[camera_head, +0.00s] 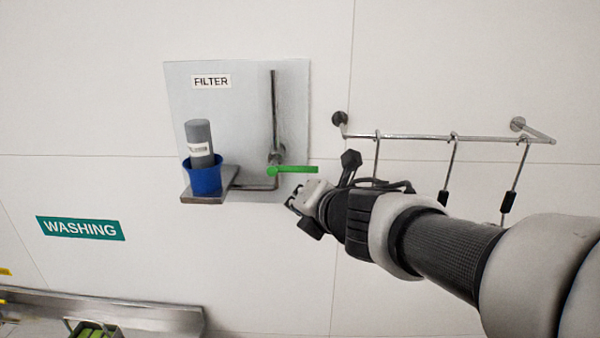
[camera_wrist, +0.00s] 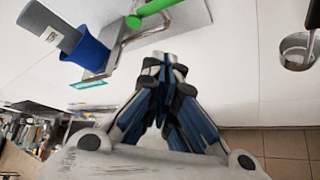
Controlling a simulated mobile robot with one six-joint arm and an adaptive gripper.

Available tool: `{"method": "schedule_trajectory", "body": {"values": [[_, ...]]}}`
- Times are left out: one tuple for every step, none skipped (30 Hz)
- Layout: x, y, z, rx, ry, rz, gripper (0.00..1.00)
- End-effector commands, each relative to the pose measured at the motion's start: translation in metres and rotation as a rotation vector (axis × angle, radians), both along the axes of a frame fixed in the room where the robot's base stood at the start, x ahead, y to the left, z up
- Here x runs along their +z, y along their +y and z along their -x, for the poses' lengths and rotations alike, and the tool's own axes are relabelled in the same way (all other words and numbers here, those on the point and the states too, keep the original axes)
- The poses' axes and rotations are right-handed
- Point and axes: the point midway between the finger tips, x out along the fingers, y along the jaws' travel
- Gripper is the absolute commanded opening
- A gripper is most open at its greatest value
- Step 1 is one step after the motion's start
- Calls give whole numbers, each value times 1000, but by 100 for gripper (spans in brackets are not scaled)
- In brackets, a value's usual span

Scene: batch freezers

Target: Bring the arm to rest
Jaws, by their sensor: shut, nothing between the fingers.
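My arm reaches in from the right in the head view, and my gripper (camera_head: 299,212) is just below the green valve handle (camera_head: 292,169) on the wall. In the wrist view my gripper (camera_wrist: 165,62) is shut, with its fingertips together and nothing between them. The green handle (camera_wrist: 152,10) shows above the fingertips there. My gripper appears apart from the handle, though the gap in depth is hard to judge.
A grey cylinder (camera_head: 199,142) stands in a blue cup (camera_head: 205,178) on a small wall shelf (camera_head: 206,199) left of my gripper. A rail (camera_head: 440,137) with several hanging tools is above my arm. A metal sink (camera_head: 100,312) is at the lower left.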

Motion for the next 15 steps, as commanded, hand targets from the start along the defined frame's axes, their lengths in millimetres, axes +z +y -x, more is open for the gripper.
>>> {"method": "schedule_trajectory", "body": {"values": [[-1, 0, 0, 0, 0, 0, 0], [-1, 0, 0, 1, 1, 0, 0], [-1, 0, 0, 1, 1, 0, 0], [-1, 0, 0, 0, 0, 0, 0], [-1, 0, 0, -2, 1, -1, 0], [-2, -2, 0, -10, 1, -7, 0], [-4, -4, 0, -23, 4, -17, 0], [-7, -8, 1, -45, 7, -32, 0], [-13, -16, 2, -85, 15, -60, 0], [-18, -23, 3, -125, 22, -88, 0], [-24, -32, 5, -173, 31, -125, 0], [-34, -46, 9, -249, 46, -183, 0], [-44, -58, 13, -314, 60, -233, 0], [-54, -70, 18, -383, 75, -286, 0], [-69, -87, 26, -477, 98, -363, 0]]}}
